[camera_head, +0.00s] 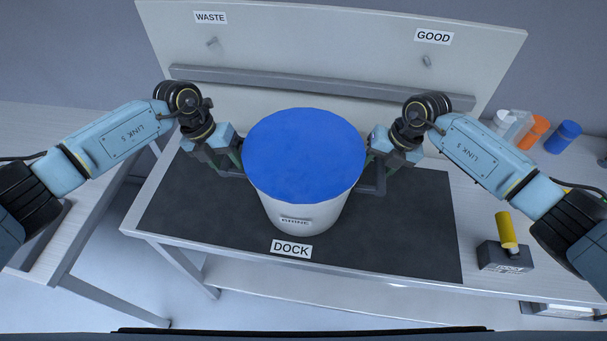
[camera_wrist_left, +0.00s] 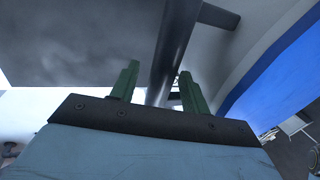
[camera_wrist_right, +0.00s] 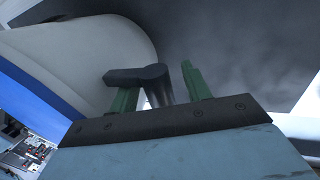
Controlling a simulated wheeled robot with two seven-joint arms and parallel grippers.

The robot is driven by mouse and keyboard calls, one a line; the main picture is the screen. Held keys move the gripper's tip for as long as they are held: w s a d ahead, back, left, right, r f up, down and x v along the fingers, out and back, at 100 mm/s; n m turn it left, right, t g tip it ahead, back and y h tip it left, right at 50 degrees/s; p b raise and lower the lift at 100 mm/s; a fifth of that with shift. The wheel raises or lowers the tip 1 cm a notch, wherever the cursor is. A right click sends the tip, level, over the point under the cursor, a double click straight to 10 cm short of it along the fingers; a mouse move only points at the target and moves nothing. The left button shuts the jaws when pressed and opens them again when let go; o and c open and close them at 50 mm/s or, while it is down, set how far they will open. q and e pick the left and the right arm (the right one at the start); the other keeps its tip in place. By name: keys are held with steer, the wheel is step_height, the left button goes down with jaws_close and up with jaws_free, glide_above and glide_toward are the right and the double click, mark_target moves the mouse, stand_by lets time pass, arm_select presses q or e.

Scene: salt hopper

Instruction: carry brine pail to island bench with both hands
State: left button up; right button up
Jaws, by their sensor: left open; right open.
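The brine pail (camera_head: 318,215) is white with a blue lid (camera_head: 304,155) and a dark side handle on each side. It stands upright on the dark dock mat (camera_head: 400,235). My left gripper (camera_head: 232,160) is open at the pail's left side; in the left wrist view a dark handle bar (camera_wrist_left: 180,45) runs between its green fingers (camera_wrist_left: 156,78). My right gripper (camera_head: 376,165) is open at the right side; in the right wrist view the other handle (camera_wrist_right: 135,76) shows at its fingers (camera_wrist_right: 158,84), partly covering one. Whether the fingers touch the handles, I cannot tell.
A backboard with WASTE (camera_head: 210,17) and GOOD (camera_head: 433,36) signs rises behind the pail. A yellow cylinder on a grey block (camera_head: 505,257) stands at right; orange (camera_head: 533,132) and blue (camera_head: 563,137) items lie behind. Another bench (camera_head: 85,205) is at left.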

arm_select(q)
jaws_close()
arm_select(e)
jaws_close()
arm_select(q)
steer(key=shift+r, duration=0.1)
arm_select(e)
steer(key=shift+r, duration=0.1)
stand_by(0.8)
